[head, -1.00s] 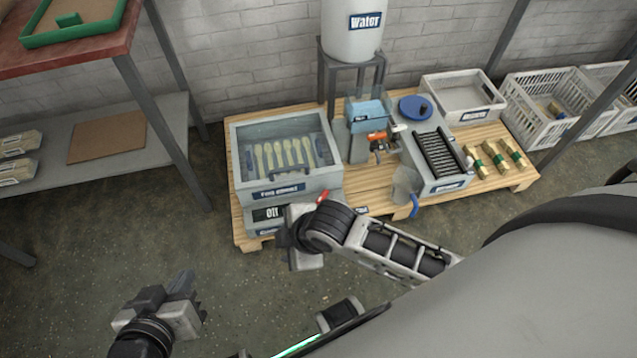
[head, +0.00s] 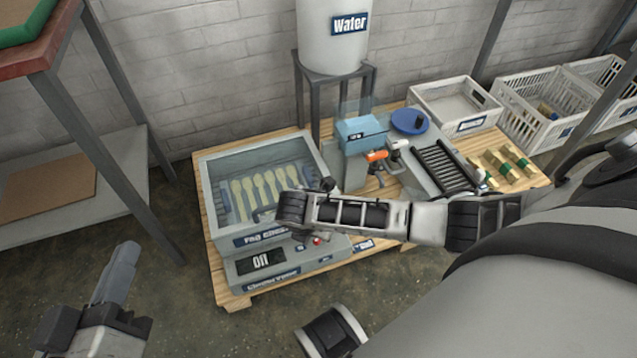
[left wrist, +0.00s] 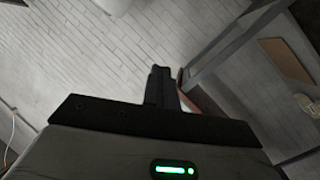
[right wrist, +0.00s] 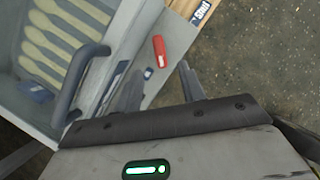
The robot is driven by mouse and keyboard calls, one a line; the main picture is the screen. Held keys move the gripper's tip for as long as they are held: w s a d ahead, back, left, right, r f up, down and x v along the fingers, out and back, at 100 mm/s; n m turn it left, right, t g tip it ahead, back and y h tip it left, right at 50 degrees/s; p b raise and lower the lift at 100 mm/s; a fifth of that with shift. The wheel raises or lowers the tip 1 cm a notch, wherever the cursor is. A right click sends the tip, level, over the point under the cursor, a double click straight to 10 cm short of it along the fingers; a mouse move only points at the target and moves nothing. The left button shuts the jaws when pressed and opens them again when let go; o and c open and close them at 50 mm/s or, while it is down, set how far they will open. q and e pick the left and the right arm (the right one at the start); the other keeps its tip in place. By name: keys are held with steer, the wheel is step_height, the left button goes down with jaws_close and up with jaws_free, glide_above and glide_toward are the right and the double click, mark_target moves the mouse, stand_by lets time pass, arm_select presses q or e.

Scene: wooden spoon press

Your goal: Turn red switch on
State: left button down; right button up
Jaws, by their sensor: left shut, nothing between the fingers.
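The red switch (right wrist: 159,51) is a red block on a light grey panel in the right wrist view, lying just ahead of my right gripper (right wrist: 160,70). That gripper is open and empty, with its fingers apart. A small red spot (head: 317,240) shows on the front panel in the head view, just below my right wrist. The right fingers are hidden there by the arm. A dark display (head: 262,259) on the same panel reads "Off". My left gripper (head: 129,252) is shut and empty, away from the machine at the lower left; it also shows in the left wrist view (left wrist: 160,72).
A clear-lidded chamber (head: 222,205) holding several wooden spoons stands behind the panel, with a dark handle (right wrist: 80,85) near my right gripper. A water tank (head: 334,45) stands behind. White crates (head: 540,112) are at the right.

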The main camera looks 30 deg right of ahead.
mark_target(317, 240)
steer(key=b+x, duration=0.2)
steer(key=x, duration=0.2)
steer(key=shift+a+f, duration=0.1)
steer(key=shift+f, duration=0.05)
steer(key=b+x, duration=0.2)
steer(key=x, duration=0.1)
steer(key=shift+w+f, duration=0.1)
steer(key=shift+f, duration=0.15)
arm_select(q)
step_height(317, 240, up, 8)
steer(key=w+m+t+h, duration=0.2)
steer(key=m+t+h, duration=0.2)
steer(key=m, duration=0.2)
steer(key=shift+a+r+m+t, duration=0.2)
steer(key=shift+a+m+t, duration=0.1)
steer(key=shift+a+t, duration=0.15)
arm_select(e)
steer(key=shift+f, duration=0.1)
jaws_close()
